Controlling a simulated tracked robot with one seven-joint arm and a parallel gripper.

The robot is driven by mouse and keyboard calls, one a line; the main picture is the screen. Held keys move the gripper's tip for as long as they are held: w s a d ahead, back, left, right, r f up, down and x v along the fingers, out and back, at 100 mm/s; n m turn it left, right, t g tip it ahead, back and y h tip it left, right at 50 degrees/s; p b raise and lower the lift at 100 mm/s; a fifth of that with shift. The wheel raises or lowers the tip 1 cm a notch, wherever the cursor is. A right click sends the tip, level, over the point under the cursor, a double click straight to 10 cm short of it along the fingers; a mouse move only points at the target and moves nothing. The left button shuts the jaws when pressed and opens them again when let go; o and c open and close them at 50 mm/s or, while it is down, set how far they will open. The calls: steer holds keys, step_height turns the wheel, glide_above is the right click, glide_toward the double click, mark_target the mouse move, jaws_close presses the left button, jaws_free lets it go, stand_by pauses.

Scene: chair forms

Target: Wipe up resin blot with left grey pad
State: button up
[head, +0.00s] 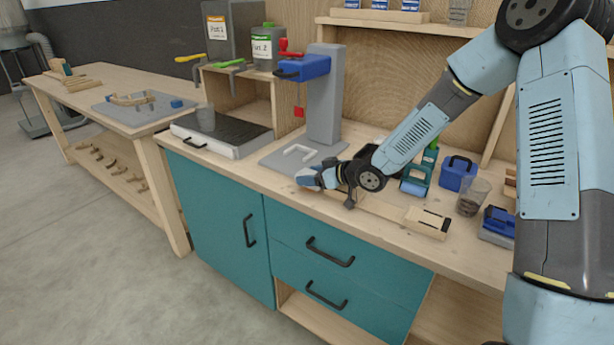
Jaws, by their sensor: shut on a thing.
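My gripper (328,177) is low over the front of the workbench, left of the wooden block. It is shut on a small grey-and-blue thing that looks like the grey pad (308,178), at the bench's front edge. The jaws hide part of the pad, and I cannot tell whether it touches the bench top. No resin blot can be made out; it may be hidden or too small to see. Another blue-topped pad-like thing with a grey base (497,225) stands at the right of the bench.
A grey stand with a blue head (325,100) rises behind my gripper. A black-topped plate (222,133) lies to the left. A wooden block (428,222), a clear cup (472,197) and a blue box (458,174) stand to the right. Teal drawers (330,265) are below.

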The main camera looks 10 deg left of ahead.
steer(key=shift+w+d+r+t, duration=0.1)
steer(key=shift+w+d+t, duration=0.15)
steer(key=shift+w, duration=0.2)
steer(key=shift+w+d+r+t, duration=0.15)
steer(key=shift+w+d, duration=0.1)
steer(key=shift+w, duration=0.2)
steer(key=shift+s+a+r, duration=0.1)
steer(key=shift+s+a, duration=0.15)
steer(key=shift+s, duration=0.2)
steer(key=shift+s+a, duration=0.3)
steer(key=shift+s, duration=0.35)
steer(key=shift+s+a, duration=0.35)
steer(key=shift+s, duration=0.3)
steer(key=shift+s+a, duration=0.3)
steer(key=shift+s, duration=0.35)
steer(key=shift+r, duration=2.95)
steer(key=shift+r, duration=0.1)
step_height(320, 180, up, 3)
steer(key=shift+f, duration=0.1)
